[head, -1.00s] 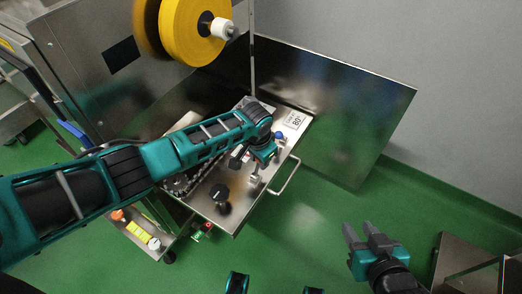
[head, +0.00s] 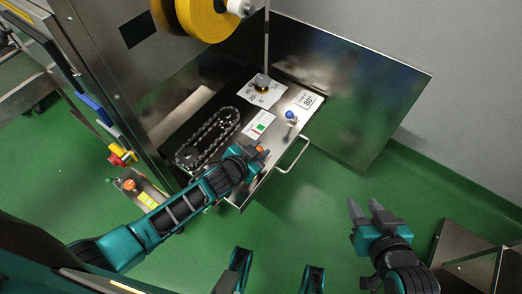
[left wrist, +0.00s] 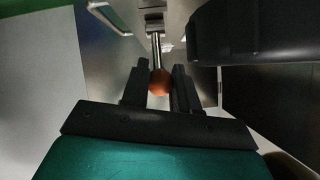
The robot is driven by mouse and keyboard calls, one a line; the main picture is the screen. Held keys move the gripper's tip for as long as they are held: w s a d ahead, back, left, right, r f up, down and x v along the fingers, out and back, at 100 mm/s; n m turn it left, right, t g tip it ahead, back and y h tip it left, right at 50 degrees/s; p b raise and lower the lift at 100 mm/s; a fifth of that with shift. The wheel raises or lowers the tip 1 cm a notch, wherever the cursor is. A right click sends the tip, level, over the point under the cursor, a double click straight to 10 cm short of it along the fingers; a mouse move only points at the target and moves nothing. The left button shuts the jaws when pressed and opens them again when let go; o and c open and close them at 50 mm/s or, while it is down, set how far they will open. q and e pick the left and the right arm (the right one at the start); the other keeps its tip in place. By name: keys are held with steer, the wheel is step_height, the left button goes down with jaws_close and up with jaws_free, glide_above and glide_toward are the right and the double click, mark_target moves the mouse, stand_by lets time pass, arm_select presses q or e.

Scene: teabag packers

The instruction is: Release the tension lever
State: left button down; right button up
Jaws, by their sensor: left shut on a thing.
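A lever with an orange ball knob (head: 261,150) stands at the front edge of the steel machine deck; I take it as the tension lever. In the left wrist view its orange knob (left wrist: 159,84) sits between my fingers, at the end of a bright metal rod (left wrist: 156,50). My left gripper (head: 258,154) is shut on this knob; the arm hides much of the lever's lower part in the head view. My right gripper (head: 364,207) is open and empty, above the green floor at the right.
A blue-knobbed lever (head: 290,115) stands right of the orange one. A chain loop (head: 208,140) on sprockets lies left on the deck. A deck handle (head: 293,156) sticks out at the front. A yellow roll (head: 208,20) hangs above. The floor between my arms is clear.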

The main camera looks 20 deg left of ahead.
arm_select(q)
steer(key=f+t+b, duration=0.1)
steer(key=b, duration=0.1)
steer(key=shift+s+a+t+b, duration=0.1)
steer(key=shift+s+t+b, duration=0.2)
steer(key=shift+s, duration=0.1)
steer(key=shift+s+r+t+h+b, duration=0.15)
steer(key=shift+t+h+b, duration=0.15)
steer(key=shift+t+b, duration=0.15)
arm_select(e)
steer(key=shift+d+f, duration=0.15)
steer(key=shift+f, duration=1.15)
steer(key=shift+d+f, duration=0.15)
steer(key=shift+f, duration=1.1)
arm_select(q)
steer(key=c, duration=0.9)
jaws_free()
steer(key=shift+o, duration=0.2)
arm_select(e)
steer(key=shift+a, duration=0.1)
arm_select(q)
steer(key=p+v, duration=0.3)
steer(key=v, duration=1)
steer(key=shift+p, duration=0.35)
arm_select(e)
steer(key=shift+r, duration=1.85)
